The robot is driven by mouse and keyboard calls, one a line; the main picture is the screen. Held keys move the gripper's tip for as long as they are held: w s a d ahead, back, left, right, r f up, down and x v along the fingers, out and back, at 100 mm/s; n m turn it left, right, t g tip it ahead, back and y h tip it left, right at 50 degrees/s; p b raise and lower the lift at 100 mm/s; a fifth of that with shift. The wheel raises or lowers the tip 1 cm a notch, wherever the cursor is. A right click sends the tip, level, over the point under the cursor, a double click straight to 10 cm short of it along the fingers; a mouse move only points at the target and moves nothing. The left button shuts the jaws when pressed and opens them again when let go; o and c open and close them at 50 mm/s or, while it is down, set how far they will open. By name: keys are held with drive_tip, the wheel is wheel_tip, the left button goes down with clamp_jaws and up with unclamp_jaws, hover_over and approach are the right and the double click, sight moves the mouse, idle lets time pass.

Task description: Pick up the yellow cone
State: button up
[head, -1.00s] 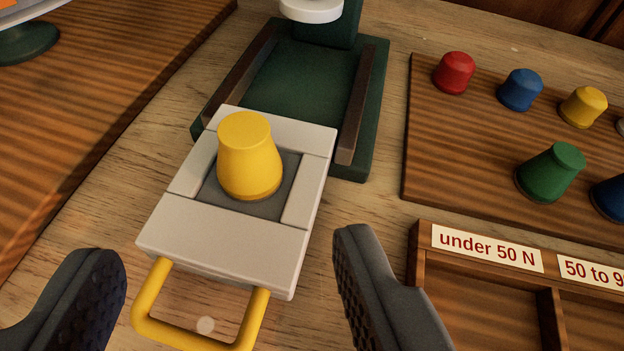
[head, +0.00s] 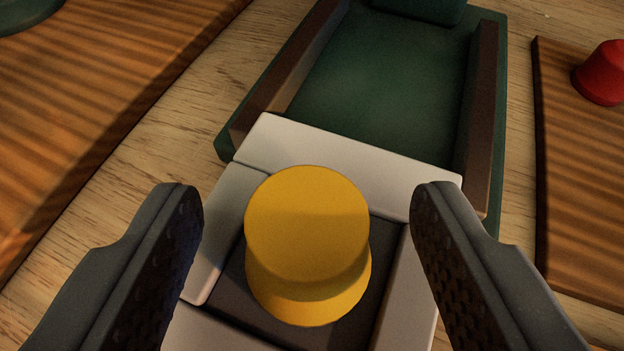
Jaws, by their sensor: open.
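The yellow cone (head: 307,230) stands upright in the dark grey recess of a white-rimmed tray (head: 345,160), seen from almost straight above. My gripper (head: 308,200) is open, with one dark finger to the left of the cone and one to the right. There is a gap between the cone and each finger, and neither touches it. The fingers are above the tray's side rims. The near part of the tray is cut off by the bottom of the picture.
A green base (head: 385,75) with brown side rails (head: 478,120) lies just beyond the tray. A red cone (head: 602,73) stands on a wooden board (head: 575,190) at the right. Another wooden board (head: 95,110) is at the left.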

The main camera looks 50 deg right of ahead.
drive_tip(key=shift+x, duration=0.8)
drive_tip(key=c, duration=1)
drive_tip(key=shift+c, duration=0.2)
